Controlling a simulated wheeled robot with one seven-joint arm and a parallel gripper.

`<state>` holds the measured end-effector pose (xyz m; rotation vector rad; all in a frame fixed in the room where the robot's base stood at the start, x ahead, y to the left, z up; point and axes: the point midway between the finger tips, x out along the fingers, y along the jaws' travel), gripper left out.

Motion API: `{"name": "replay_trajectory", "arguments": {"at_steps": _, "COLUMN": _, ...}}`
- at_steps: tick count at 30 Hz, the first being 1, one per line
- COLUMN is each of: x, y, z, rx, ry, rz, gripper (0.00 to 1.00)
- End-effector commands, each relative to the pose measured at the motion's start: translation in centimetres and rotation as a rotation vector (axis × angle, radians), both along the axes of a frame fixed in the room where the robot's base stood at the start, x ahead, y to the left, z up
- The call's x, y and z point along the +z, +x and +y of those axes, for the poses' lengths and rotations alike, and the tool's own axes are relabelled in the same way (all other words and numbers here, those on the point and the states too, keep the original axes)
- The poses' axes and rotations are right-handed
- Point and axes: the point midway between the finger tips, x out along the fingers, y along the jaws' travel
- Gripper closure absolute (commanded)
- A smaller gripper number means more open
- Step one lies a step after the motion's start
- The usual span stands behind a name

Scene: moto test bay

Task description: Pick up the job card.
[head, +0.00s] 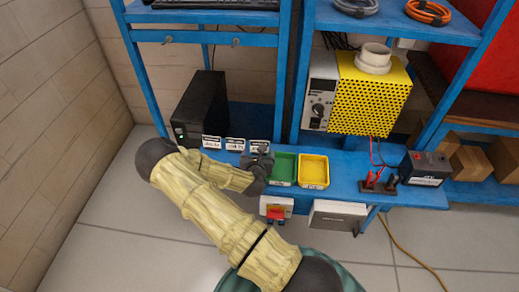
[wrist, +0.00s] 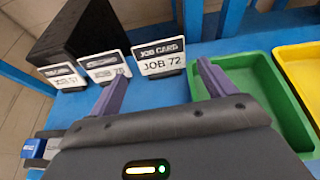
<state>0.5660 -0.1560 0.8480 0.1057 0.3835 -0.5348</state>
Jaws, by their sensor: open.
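Three white job cards stand upright in a row on the blue bench. In the wrist view they are a left card (wrist: 62,76), a middle card (wrist: 106,66) reading about JOB 76, and a right card (wrist: 160,58) reading JOB 72. The left card's number is hard to read. The row also shows in the head view, with the left card (head: 211,142), middle card (head: 235,144) and right card (head: 260,146). My gripper (wrist: 161,72) is open and empty, its purple fingers pointing toward the right card. In the head view my gripper (head: 259,162) is just in front of that card.
A green tray (wrist: 272,92) is close on the right, with a yellow tray (head: 314,183) beyond it. A black box (head: 200,105) stands behind the cards. A blue-white object (wrist: 35,148) is at the wrist view's lower left. A yellow perforated unit (head: 370,95) and a battery (head: 426,168) are further right.

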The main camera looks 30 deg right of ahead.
Motion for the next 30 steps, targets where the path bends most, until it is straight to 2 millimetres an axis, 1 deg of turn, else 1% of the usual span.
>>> {"name": "replay_trajectory", "arguments": {"at_steps": 5, "x": 0.0, "y": 0.3, "z": -0.2, "rx": 0.0, "ry": 0.001, "rz": 0.0, "gripper": 0.17}}
{"name": "replay_trajectory", "arguments": {"at_steps": 8, "x": -0.1, "y": 1.0, "z": -0.7, "rx": -0.002, "ry": 0.001, "rz": -0.001, "gripper": 0.17}}
{"name": "replay_trajectory", "arguments": {"at_steps": 11, "x": -0.3, "y": 2.2, "z": -1.4, "rx": -0.001, "ry": 0.001, "rz": -0.003, "gripper": 0.17}}
{"name": "replay_trajectory", "arguments": {"at_steps": 15, "x": -1.0, "y": 3.6, "z": -2.2, "rx": -0.001, "ry": 0.002, "rz": -0.001, "gripper": 0.17}}
{"name": "replay_trajectory", "arguments": {"at_steps": 18, "x": -1.4, "y": 4.1, "z": -2.5, "rx": 0.0, "ry": 0.0, "rz": 0.0, "gripper": 0.17}}
{"name": "replay_trajectory", "arguments": {"at_steps": 30, "x": -1.5, "y": 4.3, "z": -2.6, "rx": 0.0, "ry": 0.0, "rz": 0.0, "gripper": 0.17}}
